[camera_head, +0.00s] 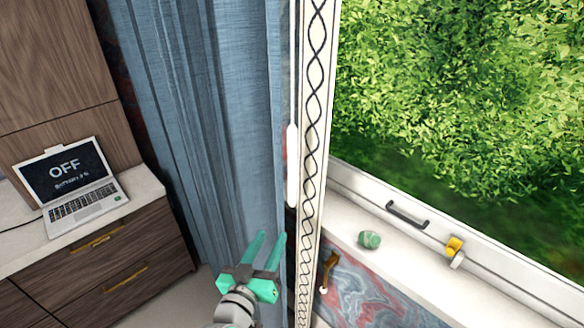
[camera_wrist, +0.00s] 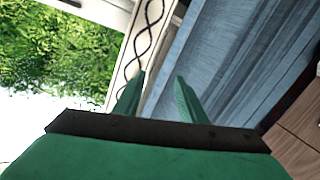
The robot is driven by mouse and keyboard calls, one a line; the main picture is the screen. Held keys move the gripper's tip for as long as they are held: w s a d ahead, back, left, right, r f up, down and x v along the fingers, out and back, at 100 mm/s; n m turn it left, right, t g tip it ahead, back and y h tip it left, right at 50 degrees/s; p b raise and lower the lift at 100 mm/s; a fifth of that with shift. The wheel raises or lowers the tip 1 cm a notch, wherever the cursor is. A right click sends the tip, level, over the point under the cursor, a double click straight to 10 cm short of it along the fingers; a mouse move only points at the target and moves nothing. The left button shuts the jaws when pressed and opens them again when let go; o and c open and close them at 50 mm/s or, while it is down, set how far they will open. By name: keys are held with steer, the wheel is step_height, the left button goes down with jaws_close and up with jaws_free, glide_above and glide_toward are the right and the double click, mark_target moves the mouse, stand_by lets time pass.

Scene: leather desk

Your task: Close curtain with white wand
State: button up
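The blue curtain (camera_head: 205,120) hangs in folds left of the window in the head view. It also shows right of centre in the wrist view (camera_wrist: 235,55). The white wand (camera_head: 292,165) hangs upright at the curtain's right edge, beside a white strip with a black wavy pattern. I cannot make out the wand in the wrist view. My green gripper (camera_head: 271,237) is below and slightly left of the wand's thick white handle, in front of the curtain. Its two fingers are apart, with nothing held between them (camera_wrist: 159,85).
The patterned strip (camera_head: 314,110) stands close right of my gripper. The window sill (camera_head: 400,250) holds a small green object (camera_head: 370,240). A dark handle (camera_head: 407,215) and a yellow-white latch (camera_head: 455,250) are on the window frame. A laptop (camera_head: 75,185) sits on a cabinet at left.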

mark_target(289, 169)
step_height(289, 169, up, 16)
steer(key=w+m+g+h, duration=0.1)
steer(key=m+g+h, duration=0.1)
steer(key=m+h, duration=0.3)
steer(key=shift+m, duration=0.7)
steer(key=x, duration=1.1)
steer(key=shift+w+a+f, duration=0.1)
steer(key=shift+w+a, duration=0.05)
steer(key=shift+a, duration=0.2)
jaws_close()
